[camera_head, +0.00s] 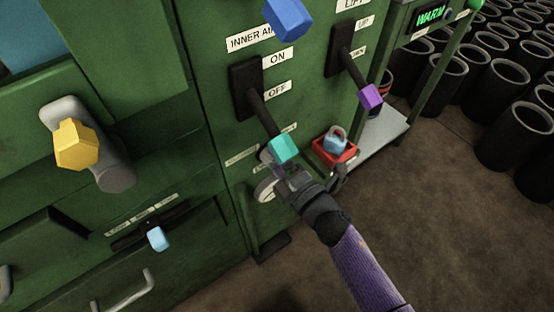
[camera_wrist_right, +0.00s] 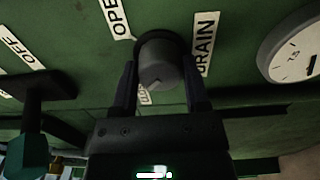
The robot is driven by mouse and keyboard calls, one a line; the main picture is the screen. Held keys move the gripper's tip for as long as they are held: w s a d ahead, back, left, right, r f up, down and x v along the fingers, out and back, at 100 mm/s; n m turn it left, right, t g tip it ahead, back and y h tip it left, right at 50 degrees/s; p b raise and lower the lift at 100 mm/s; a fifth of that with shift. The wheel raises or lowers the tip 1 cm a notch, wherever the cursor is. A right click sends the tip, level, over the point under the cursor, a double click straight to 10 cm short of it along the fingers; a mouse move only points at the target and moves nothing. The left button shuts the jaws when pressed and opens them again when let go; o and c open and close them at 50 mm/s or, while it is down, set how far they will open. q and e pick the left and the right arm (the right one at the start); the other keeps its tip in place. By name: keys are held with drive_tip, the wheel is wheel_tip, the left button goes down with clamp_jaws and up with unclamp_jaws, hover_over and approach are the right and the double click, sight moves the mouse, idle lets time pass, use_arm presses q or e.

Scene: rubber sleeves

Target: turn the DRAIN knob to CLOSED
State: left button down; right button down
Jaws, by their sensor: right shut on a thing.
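The DRAIN knob (camera_wrist_right: 160,66) is a dark grey round knob on the green panel, between the OPEN label (camera_wrist_right: 114,18) and the DRAIN label (camera_wrist_right: 206,42) in the right wrist view. My right gripper (camera_wrist_right: 162,78) has one finger on each side of the knob and is shut on it. A third label, mostly hidden behind the knob and gripper, shows only in part. In the head view my right gripper (camera_head: 277,170) is at the panel below the teal-handled lever, and it hides most of the knob. My left gripper is not in view.
The teal-tipped lever (camera_head: 284,148) hangs close above my right gripper. A white dial gauge (camera_wrist_right: 295,45) is beside the knob. A red tray with a blue padlock (camera_head: 336,141) is to the right. A purple-tipped lever (camera_head: 370,97) is above it. Open floor lies at the lower right.

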drive_tip(key=shift+c, duration=1.2)
unclamp_jaws()
drive_tip(key=shift+o, duration=0.8)
use_arm(q)
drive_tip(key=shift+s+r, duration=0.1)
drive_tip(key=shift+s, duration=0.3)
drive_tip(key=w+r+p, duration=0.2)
drive_tip(key=p, duration=0.1)
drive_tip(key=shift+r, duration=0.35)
use_arm(e)
drive_tip(key=v, duration=1)
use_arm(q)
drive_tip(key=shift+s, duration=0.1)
